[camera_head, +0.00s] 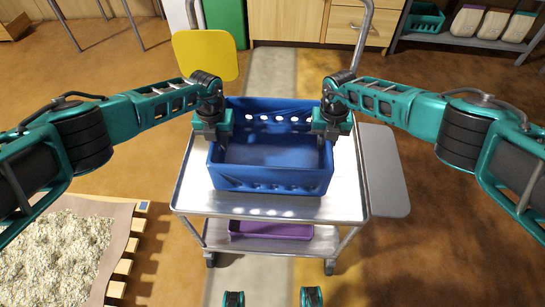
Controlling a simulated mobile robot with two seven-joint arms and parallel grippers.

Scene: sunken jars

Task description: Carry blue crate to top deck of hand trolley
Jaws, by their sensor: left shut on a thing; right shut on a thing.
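The blue crate (270,180) is empty and upright, over the top deck (190,190) of the hand trolley in the middle of the head view. It looks level and lies within the deck's outline. I cannot tell whether its base touches the deck. My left gripper (222,138) is shut on the crate's left wall near the top. My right gripper (322,136) is shut on the right wall. The fingertips are partly hidden by the wrists and crate rim. The trolley's handle (362,35) rises at the back.
A purple tray (270,231) sits on the trolley's lower deck. A yellow panel (205,55) stands at the back left and a grey panel (384,170) is beside the trolley's right side. A pallet with pale flakes (60,255) lies front left. Brown floor is free at right.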

